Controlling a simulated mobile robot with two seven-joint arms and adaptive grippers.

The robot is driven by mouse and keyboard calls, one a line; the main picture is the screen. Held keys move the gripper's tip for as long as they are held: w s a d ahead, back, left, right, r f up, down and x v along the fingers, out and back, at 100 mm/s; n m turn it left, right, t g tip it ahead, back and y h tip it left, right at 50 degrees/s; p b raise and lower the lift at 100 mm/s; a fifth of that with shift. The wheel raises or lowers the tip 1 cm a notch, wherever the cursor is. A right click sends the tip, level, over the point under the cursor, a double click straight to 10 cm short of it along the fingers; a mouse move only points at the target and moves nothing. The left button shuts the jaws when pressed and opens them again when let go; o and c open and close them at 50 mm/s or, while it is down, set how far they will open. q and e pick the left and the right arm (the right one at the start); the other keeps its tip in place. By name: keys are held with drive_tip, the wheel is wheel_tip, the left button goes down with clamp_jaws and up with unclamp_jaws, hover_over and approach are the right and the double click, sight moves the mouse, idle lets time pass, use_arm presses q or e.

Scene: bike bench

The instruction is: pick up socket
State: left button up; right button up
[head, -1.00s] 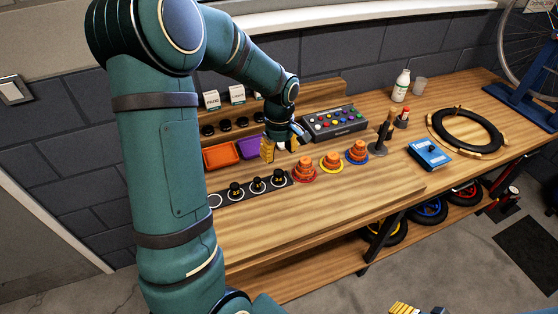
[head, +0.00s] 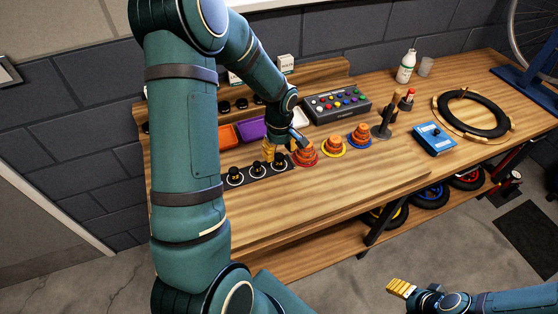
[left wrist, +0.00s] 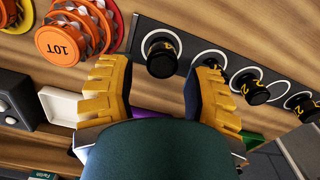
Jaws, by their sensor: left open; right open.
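Black sockets with yellow numbers stand in white rings on a dark strip; in the head view one socket (head: 279,163) is at the strip's right end, beside others (head: 258,170) (head: 235,177). My left gripper (head: 274,151) is open, its yellow fingers close above that right end. In the left wrist view a socket (left wrist: 162,60) shows in the gap between the open fingers (left wrist: 160,85), with nothing gripped. Another ring is partly hidden by the right-hand finger, and more sockets (left wrist: 252,88) lie beyond it. My right gripper (head: 402,288) is open and empty, low in front of the bench.
Orange cassette stacks on red (head: 304,156), yellow (head: 333,147) and blue (head: 361,135) bases stand close right of the strip. Orange (head: 219,136) and purple (head: 252,129) bins and a grey button box (head: 338,105) are behind. The bench front is clear.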

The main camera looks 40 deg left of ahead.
sight(279, 157)
use_arm(q)
wheel_tip(279, 157, down, 5)
drive_tip(key=shift+s+r, duration=0.1)
drive_tip(key=shift+r, duration=0.05)
clamp_jaws()
